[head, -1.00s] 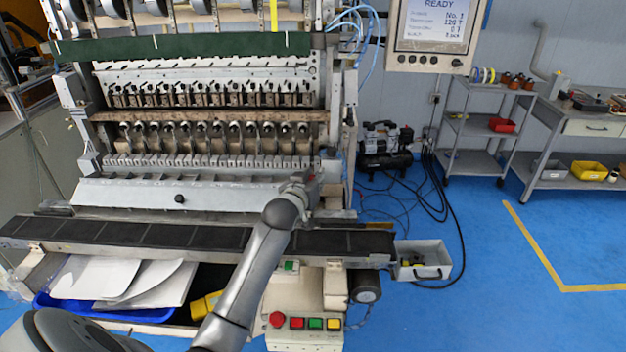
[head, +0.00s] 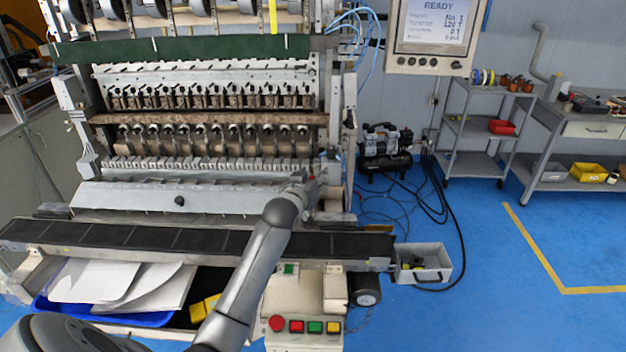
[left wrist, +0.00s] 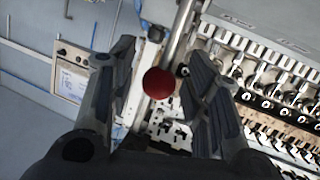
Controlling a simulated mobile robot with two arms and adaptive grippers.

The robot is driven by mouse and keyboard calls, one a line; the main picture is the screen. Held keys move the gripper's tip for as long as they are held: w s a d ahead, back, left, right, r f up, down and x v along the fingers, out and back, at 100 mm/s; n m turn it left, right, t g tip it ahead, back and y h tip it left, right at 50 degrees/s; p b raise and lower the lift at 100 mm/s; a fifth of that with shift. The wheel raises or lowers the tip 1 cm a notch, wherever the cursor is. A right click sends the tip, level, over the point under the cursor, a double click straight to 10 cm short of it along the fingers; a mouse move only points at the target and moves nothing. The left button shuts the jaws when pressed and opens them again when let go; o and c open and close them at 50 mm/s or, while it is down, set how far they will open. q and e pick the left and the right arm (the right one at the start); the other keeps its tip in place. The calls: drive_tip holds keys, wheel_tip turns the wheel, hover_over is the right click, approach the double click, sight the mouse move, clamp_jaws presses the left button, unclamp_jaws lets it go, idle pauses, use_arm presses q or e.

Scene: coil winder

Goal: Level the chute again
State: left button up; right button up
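The chute (head: 130,200) looks like the long pale metal plate across the front of the machine. It slopes down toward the dark belt, and a small black knob (head: 179,201) sits on its face. My left gripper (head: 308,182) is at the right end of this plate, pointing into the machine. In the left wrist view a red ball knob (left wrist: 158,83) lies between the two spread fingers of the gripper (left wrist: 162,90), with a gap on each side. The knob's lever is mostly hidden. My right gripper is not in view.
The dark conveyor belt (head: 130,236) runs below the plate, under my left arm. A control box with coloured buttons (head: 305,326) stands in front. A grey bin (head: 423,262) is at the belt's right end. The blue floor on the right is clear.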

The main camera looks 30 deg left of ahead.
use_arm(q)
drive_tip(key=shift+s+d, duration=0.1)
drive_tip(key=shift+s, duration=0.05)
drive_tip(key=v, duration=1.1)
drive_tip(key=shift+s+r, duration=0.15)
drive_tip(key=shift+s, duration=0.2)
